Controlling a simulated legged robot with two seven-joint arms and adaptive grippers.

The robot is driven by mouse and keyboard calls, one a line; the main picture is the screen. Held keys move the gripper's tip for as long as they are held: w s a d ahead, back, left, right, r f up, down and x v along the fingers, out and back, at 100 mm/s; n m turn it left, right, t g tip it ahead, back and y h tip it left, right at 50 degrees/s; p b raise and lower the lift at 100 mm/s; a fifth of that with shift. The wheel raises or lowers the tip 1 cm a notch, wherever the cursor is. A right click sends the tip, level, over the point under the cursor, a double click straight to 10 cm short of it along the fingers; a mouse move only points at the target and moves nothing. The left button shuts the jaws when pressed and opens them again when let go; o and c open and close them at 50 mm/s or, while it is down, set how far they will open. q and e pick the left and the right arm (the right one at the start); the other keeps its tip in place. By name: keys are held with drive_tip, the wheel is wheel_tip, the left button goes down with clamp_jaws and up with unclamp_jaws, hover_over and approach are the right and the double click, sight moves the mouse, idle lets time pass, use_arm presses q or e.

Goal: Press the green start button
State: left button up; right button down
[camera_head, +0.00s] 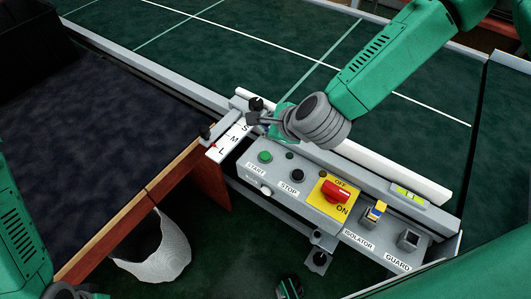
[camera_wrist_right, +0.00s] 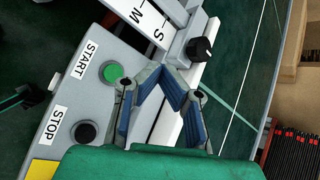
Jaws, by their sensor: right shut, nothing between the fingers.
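The green start button (camera_head: 264,157) sits at the left end of the grey control panel (camera_head: 300,215), above the START label. It also shows in the right wrist view (camera_wrist_right: 112,72), bare and uncovered.
The black stop button (camera_head: 297,175), red rotary switch (camera_head: 335,192) on a yellow plate, isolator (camera_head: 375,212) and guard switch (camera_head: 408,240) line the panel. The S-M-L scale (camera_head: 233,138) with black knobs is close to my right gripper. A white bin (camera_head: 155,255) stands below.

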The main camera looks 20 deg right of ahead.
sight(266, 155)
wheel_tip(266, 155, down, 8)
drive_tip(key=b, duration=0.6)
drive_tip(key=shift+a, duration=0.1)
drive_tip(key=shift+f+b, duration=0.4)
drive_tip(key=shift+b, duration=0.05)
idle(0.7)
drive_tip(key=shift+f, duration=0.3)
drive_tip(key=shift+s+f+b, duration=0.1)
drive_tip(key=shift+f+b, duration=0.35)
idle(0.5)
drive_tip(key=shift+r, duration=0.15)
drive_tip(key=shift+r+p, duration=0.75)
